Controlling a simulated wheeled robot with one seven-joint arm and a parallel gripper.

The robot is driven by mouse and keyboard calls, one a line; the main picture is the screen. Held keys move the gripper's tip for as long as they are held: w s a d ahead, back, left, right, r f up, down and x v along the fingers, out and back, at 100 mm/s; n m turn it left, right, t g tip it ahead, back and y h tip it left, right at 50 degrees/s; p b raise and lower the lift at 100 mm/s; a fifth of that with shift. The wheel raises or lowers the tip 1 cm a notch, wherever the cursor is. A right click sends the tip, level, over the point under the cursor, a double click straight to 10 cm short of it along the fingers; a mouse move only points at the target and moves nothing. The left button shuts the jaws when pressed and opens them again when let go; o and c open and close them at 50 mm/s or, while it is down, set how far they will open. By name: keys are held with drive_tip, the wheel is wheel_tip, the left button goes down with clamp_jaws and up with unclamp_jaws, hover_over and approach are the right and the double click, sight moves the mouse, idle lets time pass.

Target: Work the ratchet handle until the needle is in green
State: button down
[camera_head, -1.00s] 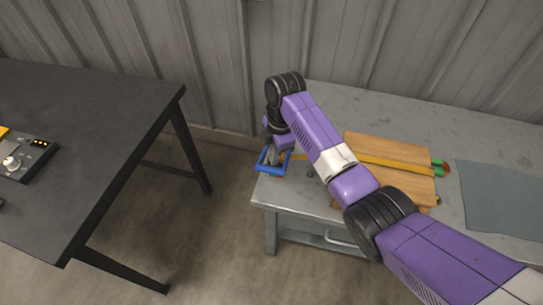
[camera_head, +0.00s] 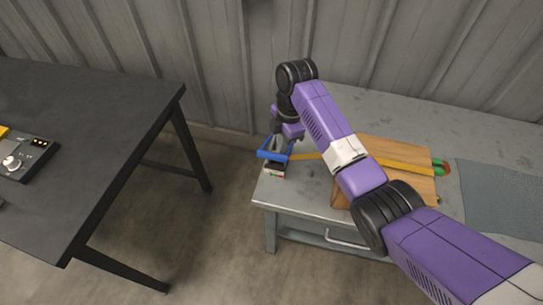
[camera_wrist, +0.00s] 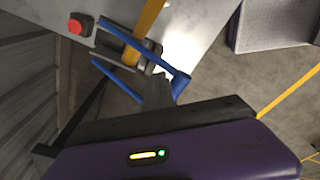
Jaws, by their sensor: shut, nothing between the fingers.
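The blue U-shaped ratchet handle (camera_head: 272,155) is at the left end of the right-hand workbench; its bars also show in the wrist view (camera_wrist: 116,77). An orange-yellow strap (camera_head: 308,157) runs from the ratchet across a wooden crate (camera_head: 350,149). A small pale gauge (camera_head: 274,171) with red and green marks sits just in front of the handle; its needle is too small to read. My gripper (camera_wrist: 157,76) is shut and empty, its fingers at the handle's bars. I cannot tell whether they touch. In the head view my wrist hides part of the ratchet.
A red round button (camera_wrist: 75,27) shows near the bench in the wrist view. A grey mat (camera_head: 505,195) lies right of the crate. A black table (camera_head: 90,110) with a control box (camera_head: 25,160) stands left across an open floor gap. A ribbed wall is close behind.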

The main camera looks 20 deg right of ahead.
drive_tip(key=r, duration=0.4)
drive_tip(key=d+r, duration=0.1)
drive_tip(key=r, duration=0.1)
drive_tip(key=shift+s, duration=0.35)
drive_tip(key=shift+a+r+b, duration=0.2)
drive_tip(key=shift+b, duration=0.1)
drive_tip(key=shift+a, duration=0.1)
